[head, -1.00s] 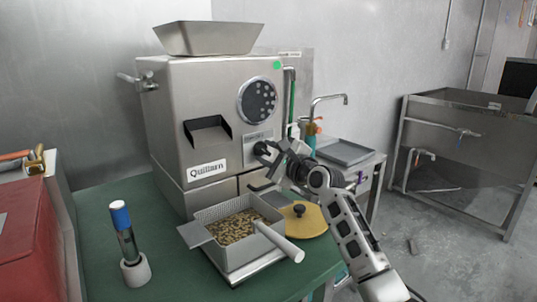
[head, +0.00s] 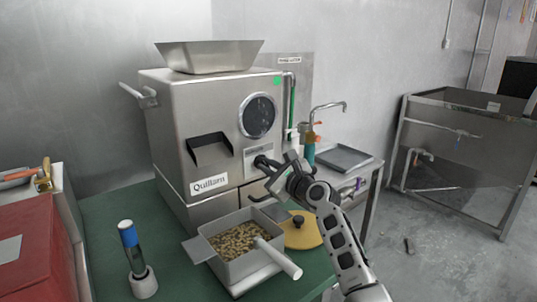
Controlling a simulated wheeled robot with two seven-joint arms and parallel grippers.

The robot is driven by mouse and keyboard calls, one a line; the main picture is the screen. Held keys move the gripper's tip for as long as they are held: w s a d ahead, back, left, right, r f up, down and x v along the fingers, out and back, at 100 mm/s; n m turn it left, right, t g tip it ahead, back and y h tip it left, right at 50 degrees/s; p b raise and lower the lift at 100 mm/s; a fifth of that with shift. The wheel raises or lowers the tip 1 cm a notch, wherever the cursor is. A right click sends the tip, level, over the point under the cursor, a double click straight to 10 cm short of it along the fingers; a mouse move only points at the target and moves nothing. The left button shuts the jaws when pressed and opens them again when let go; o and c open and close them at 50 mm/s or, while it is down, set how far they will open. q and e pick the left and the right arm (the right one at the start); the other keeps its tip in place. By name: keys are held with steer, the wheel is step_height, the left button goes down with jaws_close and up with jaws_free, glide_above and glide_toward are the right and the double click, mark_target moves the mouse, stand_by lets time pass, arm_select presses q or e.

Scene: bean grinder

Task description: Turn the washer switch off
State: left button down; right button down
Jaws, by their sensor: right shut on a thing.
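A steel machine (head: 205,115) stands on the green table. A black switch knob (head: 260,162) is on the lower right of its front, below a small label plate (head: 258,150) whose text I cannot read. My right gripper (head: 261,179) is at this knob and shut on it, reaching in from the right. The fingers partly hide the knob, so its exact angle is unclear. My left gripper is not in view.
A steel box of beans (head: 215,242) with a white handle and a yellow lid (head: 300,235) stand below the gripper. A red box (head: 35,250) is farther left. A tap (head: 325,106) is behind.

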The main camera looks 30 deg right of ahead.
steer(key=m+p, duration=0.2)
steer(key=p, duration=0.1)
steer(key=shift+r+m, duration=0.25)
steer(key=shift+m, duration=0.15)
steer(key=m+p, duration=0.2)
steer(key=shift+f+p, duration=0.1)
steer(key=shift+p, duration=0.2)
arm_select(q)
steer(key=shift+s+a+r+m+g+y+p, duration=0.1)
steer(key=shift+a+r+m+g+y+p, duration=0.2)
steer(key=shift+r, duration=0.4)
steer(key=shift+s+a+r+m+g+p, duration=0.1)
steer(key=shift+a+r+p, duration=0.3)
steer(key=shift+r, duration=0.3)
arm_select(e)
steer(key=shift+f+m, duration=0.15)
steer(key=shift+m, duration=0.65)
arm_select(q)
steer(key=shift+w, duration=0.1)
arm_select(e)
steer(key=c, duration=1.5)
jaws_free()
